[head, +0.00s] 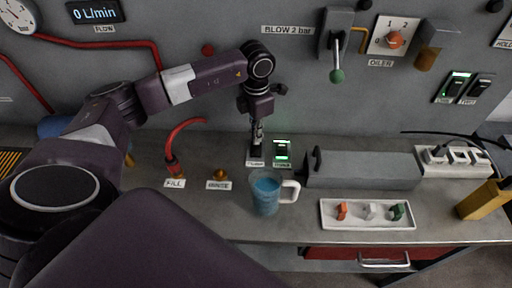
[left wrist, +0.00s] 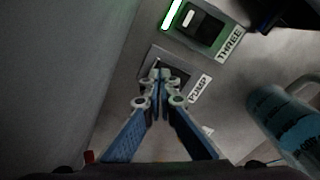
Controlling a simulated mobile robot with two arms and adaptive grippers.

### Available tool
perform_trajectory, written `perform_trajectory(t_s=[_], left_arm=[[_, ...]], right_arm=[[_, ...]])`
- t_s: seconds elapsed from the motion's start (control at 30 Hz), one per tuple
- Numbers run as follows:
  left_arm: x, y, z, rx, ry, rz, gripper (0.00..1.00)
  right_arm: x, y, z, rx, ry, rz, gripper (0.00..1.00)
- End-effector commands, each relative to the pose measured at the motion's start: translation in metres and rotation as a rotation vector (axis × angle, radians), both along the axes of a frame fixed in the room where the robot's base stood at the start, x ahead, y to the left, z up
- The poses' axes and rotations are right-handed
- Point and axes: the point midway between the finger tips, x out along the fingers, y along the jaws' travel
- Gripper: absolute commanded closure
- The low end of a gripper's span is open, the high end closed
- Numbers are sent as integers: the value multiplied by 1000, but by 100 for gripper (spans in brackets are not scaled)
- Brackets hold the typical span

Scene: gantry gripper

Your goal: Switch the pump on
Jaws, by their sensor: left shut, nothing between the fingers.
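The pump switch (left wrist: 181,68) is a dark rocker in a grey plate, labelled PUMP, in the left wrist view. My left gripper (left wrist: 160,80) is shut and empty, with its fingertips right over the switch and covering part of it. I cannot tell whether the tips touch it. No green light shows on the visible part of this switch. In the head view the left gripper (head: 256,148) points straight down above the PUMP label (head: 255,163) and hides the switch. The flow display (head: 94,12) reads 0 L/min. My right gripper is not in view.
A neighbouring switch labelled THREE (left wrist: 203,27) glows green; it also shows in the head view (head: 282,150). A jug of blue liquid (head: 266,194) stands in front. A grey box (head: 361,169) and a white tray (head: 368,225) with small knobs lie to the right.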

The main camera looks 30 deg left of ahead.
Motion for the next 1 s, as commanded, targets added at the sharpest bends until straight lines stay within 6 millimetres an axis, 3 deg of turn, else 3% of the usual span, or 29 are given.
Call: perform_trajectory(t_s=[1.0], left_arm=[[0, 0, -14, 0, 1, 0, 100]], right_arm=[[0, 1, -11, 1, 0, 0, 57]])
